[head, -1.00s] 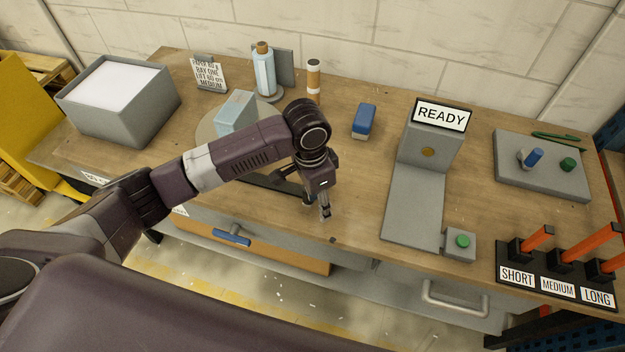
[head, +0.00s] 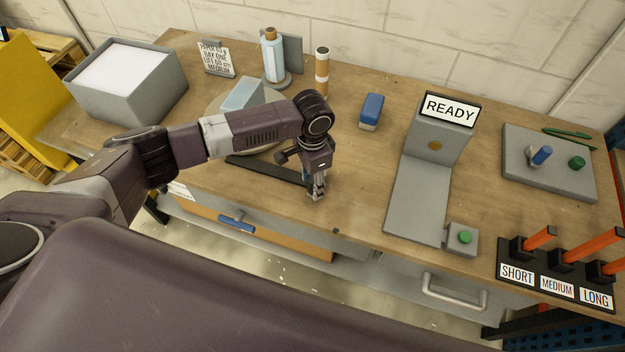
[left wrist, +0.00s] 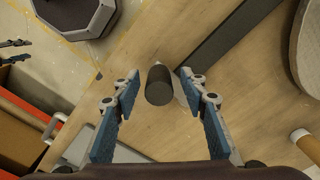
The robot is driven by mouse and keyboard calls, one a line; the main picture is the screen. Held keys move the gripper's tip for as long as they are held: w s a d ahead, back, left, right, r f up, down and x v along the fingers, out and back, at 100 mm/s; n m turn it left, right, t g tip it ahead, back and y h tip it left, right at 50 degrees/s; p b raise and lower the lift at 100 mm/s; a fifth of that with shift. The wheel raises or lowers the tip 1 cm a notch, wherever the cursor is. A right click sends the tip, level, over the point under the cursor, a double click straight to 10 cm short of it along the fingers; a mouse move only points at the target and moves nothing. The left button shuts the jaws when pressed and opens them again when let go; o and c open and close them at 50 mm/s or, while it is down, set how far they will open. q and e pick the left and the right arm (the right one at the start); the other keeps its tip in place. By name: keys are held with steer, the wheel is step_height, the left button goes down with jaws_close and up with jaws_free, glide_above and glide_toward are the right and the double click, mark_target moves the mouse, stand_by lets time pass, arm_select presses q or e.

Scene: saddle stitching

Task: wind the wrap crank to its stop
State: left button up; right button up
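The wrap crank is a long dark bar (head: 262,170) lying flat in front of the round turntable (head: 211,112). In the left wrist view the bar (left wrist: 225,42) runs toward a dark upright cylindrical knob (left wrist: 159,86). My left gripper (head: 316,196) points down at the bar's right end, over the bench's front part. In the left wrist view its blue-padded fingers (left wrist: 160,80) are open, one on each side of the knob, with gaps showing. The knob is hidden by the gripper in the head view. My right gripper is out of view.
A pale block (head: 243,94) sits on the turntable, with a film roll (head: 273,57) behind. A blue-topped stapler-like block (head: 371,112) and the grey READY stand (head: 418,195) are to the right. The grey paper bin (head: 130,85) stands left.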

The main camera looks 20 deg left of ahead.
arm_select(q)
steer(key=shift+s, duration=0.1)
steer(key=shift+c, duration=0.3)
jaws_close()
